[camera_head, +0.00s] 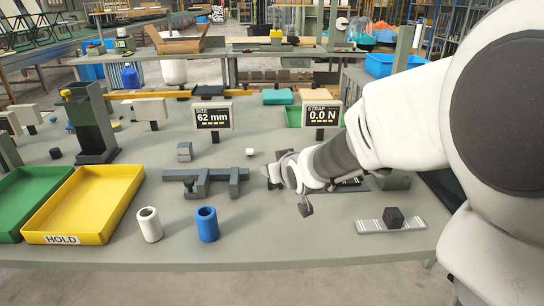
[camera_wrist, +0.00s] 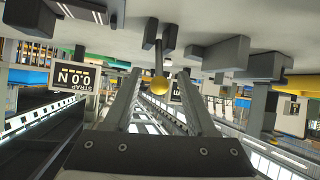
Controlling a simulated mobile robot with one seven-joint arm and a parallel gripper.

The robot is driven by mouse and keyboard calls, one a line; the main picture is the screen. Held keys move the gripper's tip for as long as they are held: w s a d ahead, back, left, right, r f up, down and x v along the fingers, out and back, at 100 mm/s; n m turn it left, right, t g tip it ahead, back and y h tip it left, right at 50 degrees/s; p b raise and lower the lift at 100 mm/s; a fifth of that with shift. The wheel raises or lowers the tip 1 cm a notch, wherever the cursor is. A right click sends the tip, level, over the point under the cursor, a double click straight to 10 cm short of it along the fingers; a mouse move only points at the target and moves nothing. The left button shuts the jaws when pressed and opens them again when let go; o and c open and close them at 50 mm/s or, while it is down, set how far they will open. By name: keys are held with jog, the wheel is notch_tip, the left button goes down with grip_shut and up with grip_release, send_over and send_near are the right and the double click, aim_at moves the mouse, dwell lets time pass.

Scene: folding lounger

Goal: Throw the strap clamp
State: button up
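The strap readout (camera_head: 321,115) shows 0.0 N in the head view, and it appears upside down at the left of the wrist view (camera_wrist: 73,76). My gripper (camera_head: 282,170) is low over the bench, just right of a grey clamp-like fixture (camera_head: 205,181). My arm hides much of the mechanism behind it. In the wrist view, a yellow ball knob (camera_wrist: 159,86) on a dark lever shows between the fingers of my gripper (camera_wrist: 160,72), with a gap on each side. I cannot tell whether this lever belongs to the strap clamp.
A size readout (camera_head: 213,116) shows 62 mm. A white cylinder (camera_head: 149,225) and a blue cylinder (camera_head: 207,224) stand at the front. A yellow HOLD tray (camera_head: 75,239) and a green tray (camera_head: 10,208) are at left. A black block (camera_head: 393,217) sits on a metal plate (camera_head: 365,227) at right.

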jog(key=p+v, duration=0.4)
jog(key=v, duration=1.3)
jog(key=shift+s, duration=0.25)
jog(key=s+d+m+g+h, duration=0.3)
jog(key=s+d+g, duration=0.3)
jog(key=s, duration=0.8)
notch_tip(320, 180, up, 15)
jog(key=s+p, duration=0.1)
jog(key=p, duration=1.5)
jog(key=shift+d+f, duration=0.2)
jog(key=shift+d, duration=0.2)
